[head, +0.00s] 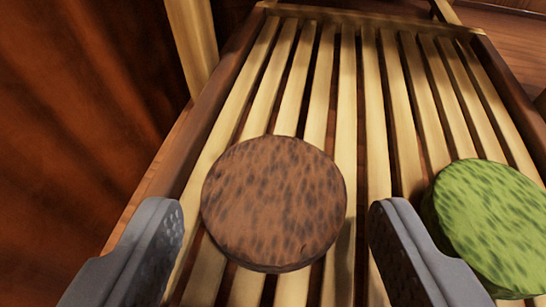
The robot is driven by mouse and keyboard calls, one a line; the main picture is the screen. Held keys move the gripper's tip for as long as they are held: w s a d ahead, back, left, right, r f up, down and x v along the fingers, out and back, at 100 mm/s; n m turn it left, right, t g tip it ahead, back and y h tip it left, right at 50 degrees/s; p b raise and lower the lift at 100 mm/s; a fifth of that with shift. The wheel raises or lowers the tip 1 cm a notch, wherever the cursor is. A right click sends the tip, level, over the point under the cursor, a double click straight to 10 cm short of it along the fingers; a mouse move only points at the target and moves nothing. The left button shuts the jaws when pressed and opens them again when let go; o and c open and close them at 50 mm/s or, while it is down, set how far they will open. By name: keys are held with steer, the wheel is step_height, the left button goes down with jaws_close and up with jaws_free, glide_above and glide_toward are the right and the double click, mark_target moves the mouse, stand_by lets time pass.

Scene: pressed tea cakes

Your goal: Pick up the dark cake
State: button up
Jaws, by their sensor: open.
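The dark cake (273,203) is a round, brown, speckled disc lying flat on the slatted rack in the head view. My gripper (276,226) is open, with one grey finger to the left of the dark cake and the other to its right. Gaps show between the cake and both fingers in the picture. The cake's near edge reaches lower in the picture than the fingertips. Nothing is held. How high the fingers are above the slats I cannot tell.
A green speckled cake (493,226) lies at the right, partly behind my right finger. The slatted wooden rack (345,75) has a raised dark rim at its left and right. A wooden post (193,45) stands at the upper left. The slats beyond the dark cake are clear.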

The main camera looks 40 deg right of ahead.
mark_target(276, 207)
steer(key=x, duration=0.3)
steer(key=shift+f, duration=0.1)
steer(key=c, duration=0.6)
steer(key=shift+r, duration=0.7)
step_height(276, 207, up, 3)
steer(key=shift+f+p, duration=0.15)
steer(key=shift+p, duration=0.6)
steer(key=shift+s+a+r+b, duration=0.15)
steer(key=shift+s+a, duration=0.25)
steer(key=shift+s, duration=2.25)
steer(key=shift+s+a+r+b, duration=0.1)
steer(key=shift+s+a+r, duration=0.2)
steer(key=shift+s, duration=2.35)
steer(key=shift+s+a+r+b, duration=0.1)
steer(key=shift+s+a, duration=0.35)
steer(key=shift+s, duration=2.2)
